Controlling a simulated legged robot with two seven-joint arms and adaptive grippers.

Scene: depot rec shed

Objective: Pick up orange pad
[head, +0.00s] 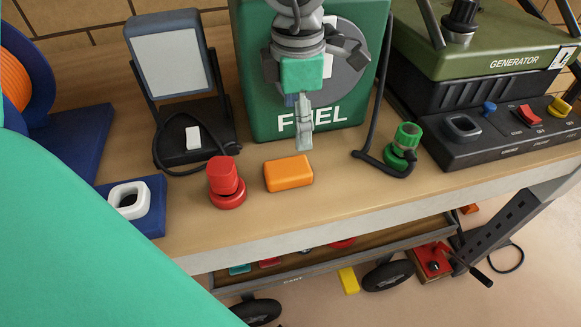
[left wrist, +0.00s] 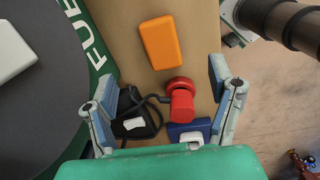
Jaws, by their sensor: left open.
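The orange pad (head: 289,174) is a rounded block lying flat on the wooden bench, in front of the green fuel container and just right of a red knob. It also shows whole in the left wrist view (left wrist: 161,43), near the top. My left gripper (head: 301,128) hangs pointing down in front of the fuel container, above and apart from the pad. In the left wrist view its two fingers (left wrist: 163,80) are spread wide with nothing between them, and the pad appears beyond the fingertips. My right gripper is not in view.
The red knob (head: 226,183) stands close left of the pad. The fuel container (head: 256,105) rises behind it, with a green hose fitting (head: 403,146) to the right. A lamp (head: 167,65) and generator (head: 485,55) flank the container. The bench's front edge is close.

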